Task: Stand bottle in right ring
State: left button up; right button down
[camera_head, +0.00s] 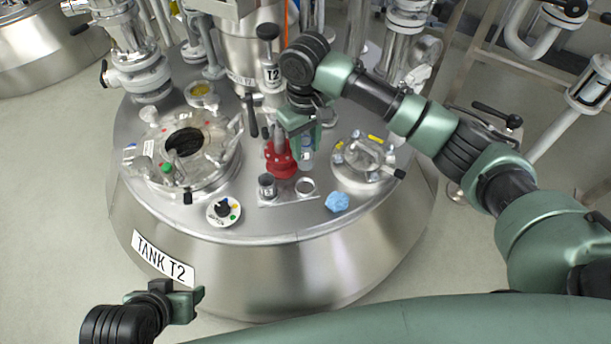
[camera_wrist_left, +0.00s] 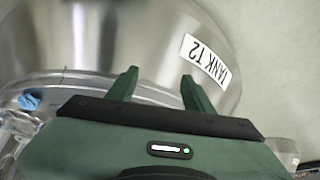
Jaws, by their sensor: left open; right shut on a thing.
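A small plate (camera_head: 287,199) on the tank top carries two rings side by side. A grey-capped vessel (camera_head: 267,184) stands in the left ring. The right ring (camera_head: 306,185) looks empty. My right gripper (camera_head: 305,130) is shut on a clear, bluish bottle (camera_head: 307,158), just behind the right ring; the gripper partly hides the bottle. I cannot tell whether the bottle touches the tank top. My left gripper (camera_head: 190,302) is open and empty, low in front of the tank; its fingers also show in the left wrist view (camera_wrist_left: 160,86).
A red fitting (camera_head: 280,160) stands close left of the bottle. A blue crumpled cloth (camera_head: 337,202) lies right of the rings. Vertical pipes crowd the back.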

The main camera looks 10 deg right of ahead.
aim_at(306, 163)
notch_tip(306, 163, down, 7)
jog(key=shift+r+b, duration=0.2)
jog(key=shift+b, duration=0.8)
notch_tip(306, 163, down, 4)
jog(key=shift+r+b, duration=0.15)
jog(key=shift+b, duration=0.5)
pick_arm(q)
jog(key=w+d+r+t+h, duration=0.2)
jog(key=w+d+r+t, duration=0.3)
jog(key=w+r+t, duration=0.4)
jog(key=w+r, duration=0.2)
jog(key=w, duration=0.2)
jog(key=shift+w+r+m, duration=0.15)
jog(key=shift+m, duration=0.15)
pick_arm(e)
jog(key=c, duration=1)
grip_release()
pick_arm(q)
jog(key=shift+f, duration=0.4)
pick_arm(e)
jog(key=shift+o, duration=0.2)
